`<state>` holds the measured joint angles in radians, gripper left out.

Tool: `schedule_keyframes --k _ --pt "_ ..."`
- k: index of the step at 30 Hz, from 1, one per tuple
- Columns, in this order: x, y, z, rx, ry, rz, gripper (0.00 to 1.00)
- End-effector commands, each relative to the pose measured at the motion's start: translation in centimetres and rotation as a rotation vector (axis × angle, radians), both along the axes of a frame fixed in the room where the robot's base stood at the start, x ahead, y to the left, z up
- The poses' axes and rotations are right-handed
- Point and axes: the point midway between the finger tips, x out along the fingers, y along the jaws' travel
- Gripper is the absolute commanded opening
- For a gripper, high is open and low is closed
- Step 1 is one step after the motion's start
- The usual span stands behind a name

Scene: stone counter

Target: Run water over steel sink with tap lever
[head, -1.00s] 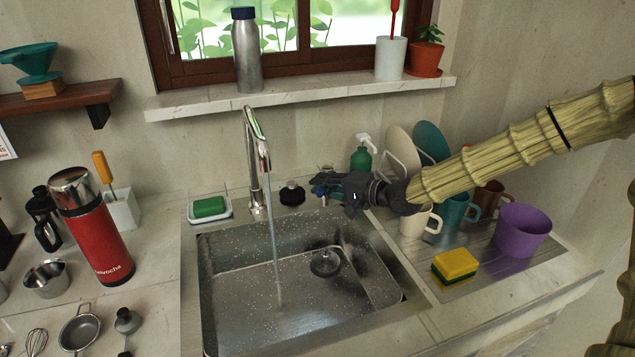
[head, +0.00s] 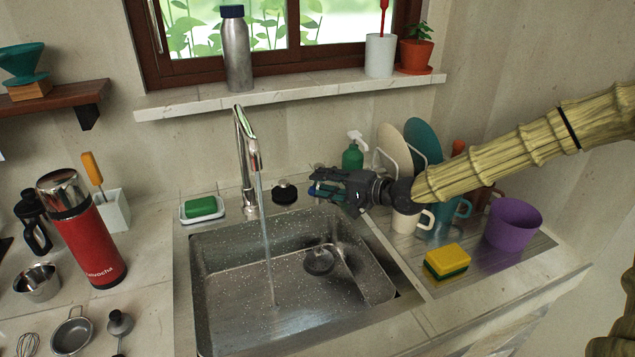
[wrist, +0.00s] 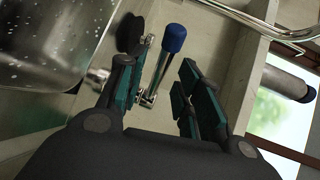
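The steel sink (head: 215,250) is set into the counter, its inner walls dotted with droplets. The chrome tap (head: 243,150) stands behind it, and a water stream (head: 266,240) falls from its spout to the basin floor. My gripper (head: 318,184) is at the sink's back right, to the right of the tap, pointing left. In the wrist view, my gripper (wrist: 167,72) has its teal-padded fingers apart. A chrome lever with a blue knob (wrist: 172,40) lies between them, nearer the left finger; contact is unclear. In the head view the gripper mostly hides this lever.
A black stopper (head: 284,191) and a soap dish (head: 202,209) sit behind the sink. To the right are a green bottle (head: 352,157), plates (head: 424,140), mugs, a purple cup (head: 513,225) and a yellow sponge (head: 447,261). A red flask (head: 92,245) stands left.

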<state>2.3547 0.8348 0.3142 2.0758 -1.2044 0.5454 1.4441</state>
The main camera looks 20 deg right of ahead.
Motion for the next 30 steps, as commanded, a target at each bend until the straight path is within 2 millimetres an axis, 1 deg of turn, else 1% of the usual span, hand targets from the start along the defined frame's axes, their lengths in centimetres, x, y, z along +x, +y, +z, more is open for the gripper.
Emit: schedule_keyframes --k 1,6,16,24,30 --pt "-0.4 -0.6 0.4 0.003 -0.003 -0.003 0.35" --pt "-2.0 -2.1 0.8 0.002 -0.003 -0.002 0.35" --pt "-4.9 -4.7 1.6 0.003 -0.003 -0.002 0.35" --pt "-6.2 -6.0 1.9 0.002 -0.002 -0.002 0.35" --pt "-6.5 -6.2 2.0 0.002 -0.002 -0.001 0.35"
